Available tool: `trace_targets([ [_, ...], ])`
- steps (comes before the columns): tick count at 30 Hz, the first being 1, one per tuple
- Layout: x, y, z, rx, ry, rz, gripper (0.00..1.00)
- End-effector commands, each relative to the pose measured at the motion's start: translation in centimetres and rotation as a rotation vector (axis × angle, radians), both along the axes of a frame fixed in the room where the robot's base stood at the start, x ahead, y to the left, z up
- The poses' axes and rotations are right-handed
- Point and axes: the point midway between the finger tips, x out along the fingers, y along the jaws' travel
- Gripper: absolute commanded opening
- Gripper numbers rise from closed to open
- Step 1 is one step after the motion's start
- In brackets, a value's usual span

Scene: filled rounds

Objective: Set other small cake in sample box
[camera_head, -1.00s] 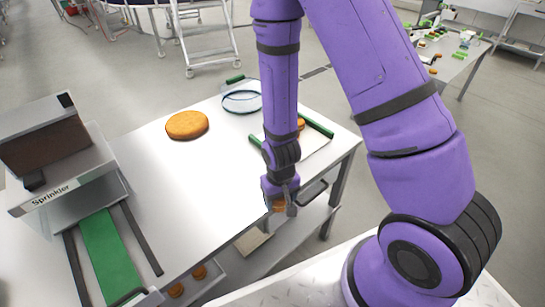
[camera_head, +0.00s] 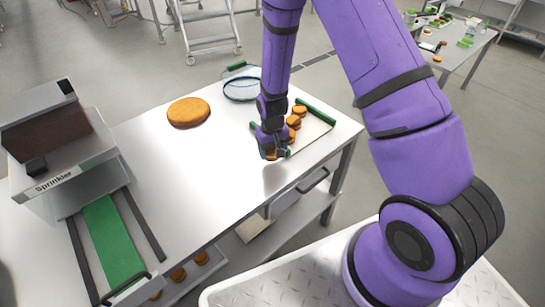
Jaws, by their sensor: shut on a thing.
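My gripper (camera_head: 274,154) is shut on a small cake (camera_head: 271,155), a brown-orange round mostly hidden by the fingers. It is at the near left corner of a tray with green handles (camera_head: 318,112) on the white table. Several small cakes (camera_head: 294,122) lie on that tray, just beyond my gripper, which partly covers them. Several more small cakes (camera_head: 178,274) sit in a low container beneath the front edge of the table. I cannot tell which container is the sample box.
A large round cake (camera_head: 188,112) lies on the white table (camera_head: 218,175). The Sprinkler machine (camera_head: 60,150) with a green belt (camera_head: 112,240) is at left. The table middle is clear.

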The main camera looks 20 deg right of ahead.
Motion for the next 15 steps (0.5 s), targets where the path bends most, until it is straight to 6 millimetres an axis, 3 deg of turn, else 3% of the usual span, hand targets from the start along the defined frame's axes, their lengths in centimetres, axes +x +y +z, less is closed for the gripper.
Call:
trace_targets([
  [6, -0.3, 0.0, -3.1, 0.0, 0.007, 0.001, 0.55],
  [15, -0.2, 0.1, -3.4, 0.0, 0.003, 0.001, 0.55],
])
